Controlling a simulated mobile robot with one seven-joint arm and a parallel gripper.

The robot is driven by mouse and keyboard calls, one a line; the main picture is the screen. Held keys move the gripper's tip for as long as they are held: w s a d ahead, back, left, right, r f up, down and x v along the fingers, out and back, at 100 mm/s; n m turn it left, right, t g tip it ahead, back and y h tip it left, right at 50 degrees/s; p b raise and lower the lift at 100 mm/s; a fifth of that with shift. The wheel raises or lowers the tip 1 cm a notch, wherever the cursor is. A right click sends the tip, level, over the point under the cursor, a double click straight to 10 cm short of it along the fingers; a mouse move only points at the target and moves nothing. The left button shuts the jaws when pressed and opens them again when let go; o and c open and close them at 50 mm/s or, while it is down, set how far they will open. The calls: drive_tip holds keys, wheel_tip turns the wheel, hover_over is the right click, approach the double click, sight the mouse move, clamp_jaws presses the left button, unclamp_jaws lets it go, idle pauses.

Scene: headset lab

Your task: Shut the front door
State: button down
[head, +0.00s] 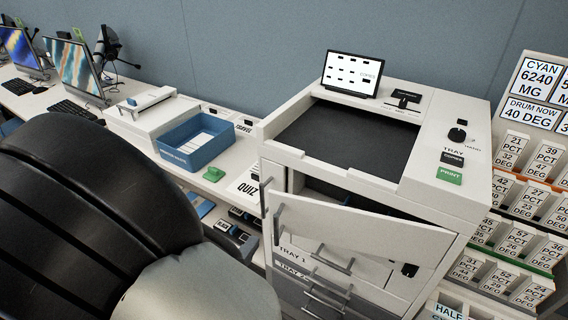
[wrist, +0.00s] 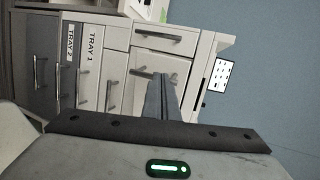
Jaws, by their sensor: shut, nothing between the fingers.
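The front door (head: 365,235) of the white printer (head: 455,140) is a white panel that stands open, swung outward. A dark gap shows above and behind it. Its grey handle (head: 277,223) is near its left, free edge. In the wrist view the picture is turned on its side, and the door (wrist: 172,70) with its handle (wrist: 139,73) is behind my fingers. My gripper (wrist: 161,76) is shut and empty, pointing toward the door; I cannot tell whether it touches. My gripper does not show in the head view.
Tray drawers with protruding handles (head: 328,285) sit below the door. Another upright handle (head: 265,196) is left of it. A labelled rack (head: 520,190) stands close on the right.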

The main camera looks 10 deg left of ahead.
approach(276, 199)
drive_tip(key=w+f, duration=0.6)
drive_tip(key=shift+a+f, duration=0.1)
drive_tip(key=shift+f, duration=0.1)
drive_tip(key=w+h, duration=0.1)
drive_tip(key=w, duration=0.1)
drive_tip(key=w+m, duration=0.1)
drive_tip(key=w, duration=0.1)
drive_tip(key=w+d+m+h, duration=0.1)
drive_tip(key=w, duration=0.2)
drive_tip(key=shift+g+h+b, duration=0.3)
drive_tip(key=shift+b, duration=0.1)
drive_tip(key=shift+s, duration=0.25)
